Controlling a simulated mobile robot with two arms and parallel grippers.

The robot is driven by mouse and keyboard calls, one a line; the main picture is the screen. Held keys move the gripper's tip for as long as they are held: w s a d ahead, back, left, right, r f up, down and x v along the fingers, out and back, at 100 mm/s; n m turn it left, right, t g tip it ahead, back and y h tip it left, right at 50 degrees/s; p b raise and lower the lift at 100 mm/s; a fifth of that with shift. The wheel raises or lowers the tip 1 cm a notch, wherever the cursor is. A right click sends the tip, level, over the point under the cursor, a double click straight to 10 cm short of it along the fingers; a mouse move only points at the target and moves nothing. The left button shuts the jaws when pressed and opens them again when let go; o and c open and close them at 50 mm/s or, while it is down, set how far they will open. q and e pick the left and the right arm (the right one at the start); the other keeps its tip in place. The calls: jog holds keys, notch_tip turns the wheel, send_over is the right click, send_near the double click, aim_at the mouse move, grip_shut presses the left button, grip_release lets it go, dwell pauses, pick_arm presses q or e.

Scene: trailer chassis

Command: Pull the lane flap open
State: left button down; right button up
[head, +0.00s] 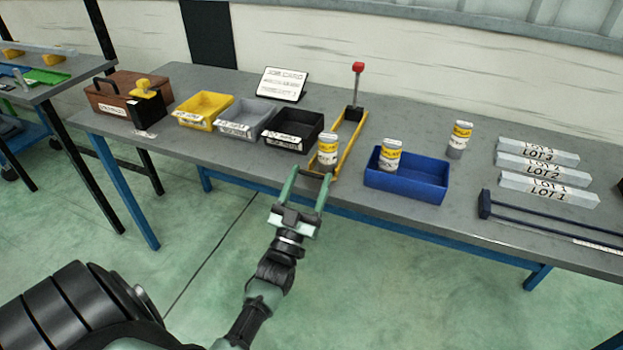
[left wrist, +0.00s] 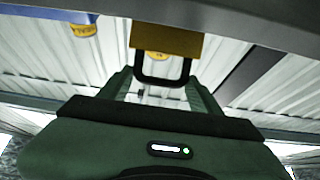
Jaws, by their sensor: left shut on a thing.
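The yellow lane (head: 351,139) runs back from the table's front edge, with a red-topped post (head: 357,82) at its far end. A white and yellow canister (head: 328,151) stands at its front end. In the left wrist view the yellow lane flap (left wrist: 172,40) carries a black loop handle (left wrist: 163,82). My left gripper (head: 308,185) is at the table's front edge, below the canister, its green fingers on either side of the handle. It is shut on the handle; the exact contact is hard to see. The flap is mostly hidden in the head view. My right gripper is out of view.
Yellow (head: 204,108), grey (head: 243,118) and black (head: 293,128) bins stand left of the lane. A blue bin (head: 407,182) with a canister (head: 390,154) stands close on its right. Another canister (head: 459,138) stands behind. Floor in front is clear.

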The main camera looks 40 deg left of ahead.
pick_arm(q)
jog(key=shift+s+d+f+b, duration=0.1)
jog(key=shift+s+f+b, duration=0.1)
jog(key=shift+f, duration=0.4)
jog(key=shift+s+d+f+b, duration=0.1)
jog(key=shift+s+f+b, duration=0.15)
jog(key=shift+f, duration=0.4)
jog(key=shift+s+d+f+b, duration=0.1)
jog(key=shift+s+f+b, duration=0.1)
jog(key=shift+f, duration=0.4)
jog(key=c, duration=0.6)
grip_release()
jog(key=shift+w, duration=0.3)
jog(key=b+v, duration=0.1)
jog(key=v, duration=0.7)
